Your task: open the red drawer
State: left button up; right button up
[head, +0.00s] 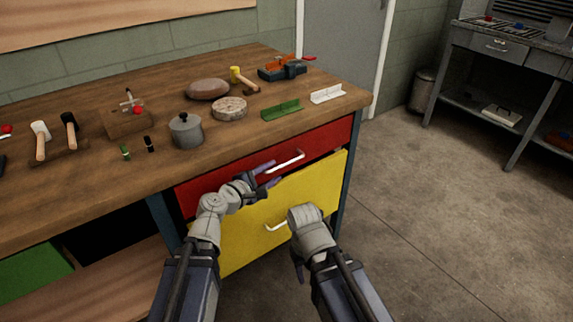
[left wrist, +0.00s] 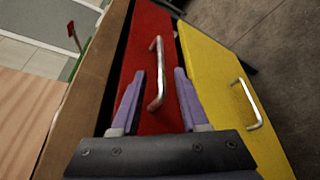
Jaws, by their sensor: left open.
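The red drawer (head: 327,139) is under the right end of the wooden workbench, above a yellow drawer (head: 318,187). Its front looks about flush with the bench. It has a silver bar handle (head: 287,162), also plain in the left wrist view (left wrist: 158,60). My left gripper (head: 272,174) is open and empty at the near left end of this handle. In the left wrist view its two fingers (left wrist: 160,72) stand on either side of the handle; contact is not visible. My right gripper (head: 298,266) hangs low before the yellow drawer, its fingers mostly hidden by its wrist.
The yellow drawer's handle (head: 276,227) lies between my two arms. On the bench (head: 75,190) stand a grey pot (head: 186,131), a green bracket (head: 282,110), a white bracket (head: 327,94) and several tools. The floor (head: 450,210) to the right is clear.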

aim_at(284, 166)
pick_arm(q)
jog(key=shift+w+d, duration=0.1)
jog(key=b+x, duration=0.1)
jog(key=x, duration=0.6)
jog(key=shift+w+d+f+b, duration=0.15)
jog(key=shift+w+b, duration=0.1)
jog(key=shift+b, duration=0.1)
jog(key=shift+c, duration=0.2)
grip_shut()
dwell(1.0)
